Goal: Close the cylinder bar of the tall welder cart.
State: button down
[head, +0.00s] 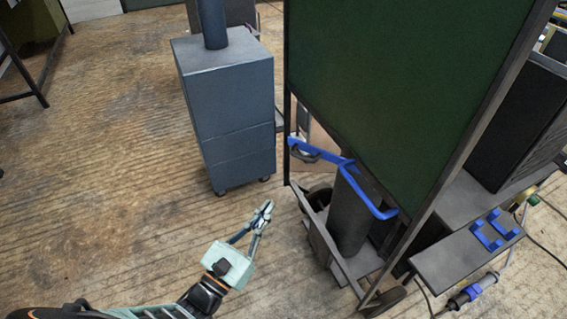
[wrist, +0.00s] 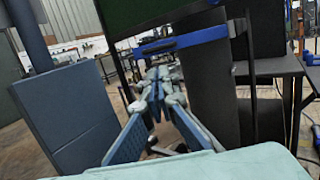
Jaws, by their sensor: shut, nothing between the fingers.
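The tall welder cart (head: 341,268) stands right of centre in the head view, with a dark cylinder (head: 350,213) upright on it. The blue cylinder bar (head: 373,201) runs past the cylinder's upper part, and its far end, with a dark piece on it, sticks out to the left. I cannot tell how its ends are fixed. In the wrist view the bar (wrist: 185,41) crosses above the fingertips, in front of the cylinder (wrist: 208,92). My gripper (head: 267,208) is shut and empty, left of the cart and apart from the bar; its fingers also show in the wrist view (wrist: 156,92).
A dark green panel (head: 400,85) rises over the cart. A blue-grey cabinet (head: 228,115) stands behind my gripper to the left. A shelf with blue brackets (head: 468,256) and cables are at the right. The wooden floor (head: 110,170) at left is clear.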

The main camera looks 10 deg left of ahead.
jog(key=b, duration=0.3)
send_near(307, 145)
jog(key=shift+w+d+f, duration=0.1)
jog(key=shift+w+d, duration=0.25)
jog(key=shift+w, duration=0.2)
jog(key=shift+w+d+f, duration=0.1)
jog(key=shift+w+d, duration=0.25)
jog(key=shift+w, duration=0.25)
jog(key=shift+w, duration=0.1)
jog(key=w+m+g+h, duration=0.2)
jog(key=w, duration=0.1)
jog(key=w+d+m+g+h, duration=0.1)
jog(key=w+h, duration=0.2)
jog(key=w+m+g+h+b, duration=0.1)
jog(key=w+m+g+h, duration=0.1)
jog(key=w+h, duration=0.1)
jog(key=shift+d+m+g, duration=0.25)
jog(key=shift+m+g, duration=0.05)
jog(key=shift+w+d, duration=0.3)
jog(key=shift+w, duration=0.25)
jog(key=shift+w+d, duration=0.25)
jog(key=shift+w, duration=0.35)
jog(key=shift+a, duration=0.1)
